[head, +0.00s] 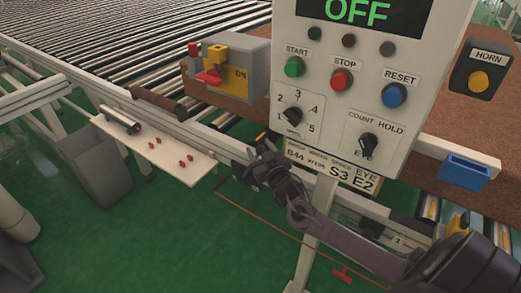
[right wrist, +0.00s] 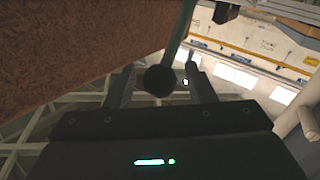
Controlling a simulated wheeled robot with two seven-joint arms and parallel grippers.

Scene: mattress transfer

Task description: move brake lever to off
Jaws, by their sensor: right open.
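My right gripper (head: 258,168) is below and left of the control panel, beside the conveyor's front rail. In the right wrist view its two fingers (right wrist: 160,82) stand apart, open. A lever with a black ball knob (right wrist: 160,80) and a thin greenish rod shows between the fingers; I cannot tell whether either finger touches it. In the head view the knob is not clearly visible near the dark gripper. A grey box (head: 240,62) with a yellow plate marked ON and a red handle (head: 210,76) sits left of the panel. My left gripper is out of view.
The control panel (head: 345,22) reads OFF and has buttons and knobs. A horn box (head: 482,75) and blue holder (head: 466,172) are to its right. A pale shelf (head: 140,152) and grey bin (head: 95,165) are left. A red cord (head: 290,232) runs below the rail.

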